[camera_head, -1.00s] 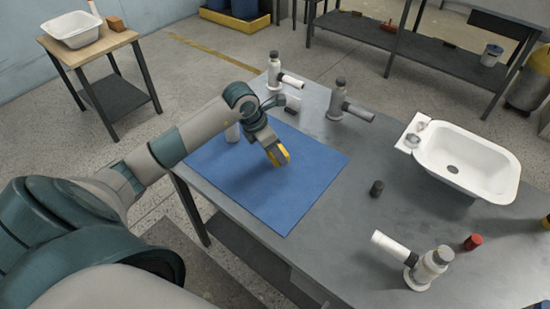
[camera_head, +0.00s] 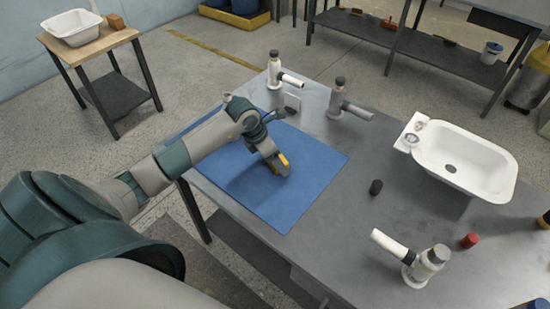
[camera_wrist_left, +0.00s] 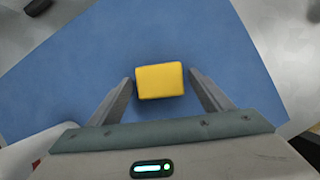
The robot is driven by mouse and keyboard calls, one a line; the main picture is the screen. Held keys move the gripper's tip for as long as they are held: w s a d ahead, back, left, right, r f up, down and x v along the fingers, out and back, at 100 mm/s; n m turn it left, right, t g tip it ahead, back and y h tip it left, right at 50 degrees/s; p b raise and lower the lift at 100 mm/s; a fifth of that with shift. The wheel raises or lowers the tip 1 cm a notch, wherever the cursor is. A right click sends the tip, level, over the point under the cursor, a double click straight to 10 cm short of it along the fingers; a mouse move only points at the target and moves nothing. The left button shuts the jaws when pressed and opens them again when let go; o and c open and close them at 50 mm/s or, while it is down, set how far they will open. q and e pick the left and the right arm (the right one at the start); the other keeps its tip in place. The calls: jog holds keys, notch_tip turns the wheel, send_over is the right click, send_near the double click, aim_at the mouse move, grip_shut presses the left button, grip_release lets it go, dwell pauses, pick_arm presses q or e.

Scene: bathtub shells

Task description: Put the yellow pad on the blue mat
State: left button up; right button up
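The blue mat (camera_head: 300,192) lies flat on the grey workbench; it also fills much of the left wrist view (camera_wrist_left: 75,85). The yellow pad (camera_wrist_left: 160,81) is a small block over the mat, between the fingers of my left gripper (camera_wrist_left: 160,75). A narrow strip of blue shows between the pad and each finger, so the gripper looks open around it. In the head view, the left gripper (camera_head: 279,166) is low over the mat's middle, with the pad (camera_head: 284,159) partly hidden by a finger. I cannot tell for sure that the pad touches the mat. My right gripper is not in view.
A white tub shell (camera_head: 465,160) sits at the bench's right. Tap-like fittings stand behind the mat (camera_head: 340,100) and at the front (camera_head: 425,263). A dark cap (camera_head: 376,187) and a red cap (camera_head: 469,240) stand on the bench. The bench right of the mat is mostly clear.

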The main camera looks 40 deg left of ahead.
pick_arm(q)
jog(key=shift+r, duration=0.1)
jog(key=shift+r, duration=0.1)
jog(key=shift+s+a+r, duration=0.15)
jog(key=shift+r, duration=0.2)
jog(key=b+v, duration=0.2)
jog(key=v, duration=0.9)
jog(key=shift+b, duration=0.3)
jog(key=shift+s, duration=0.15)
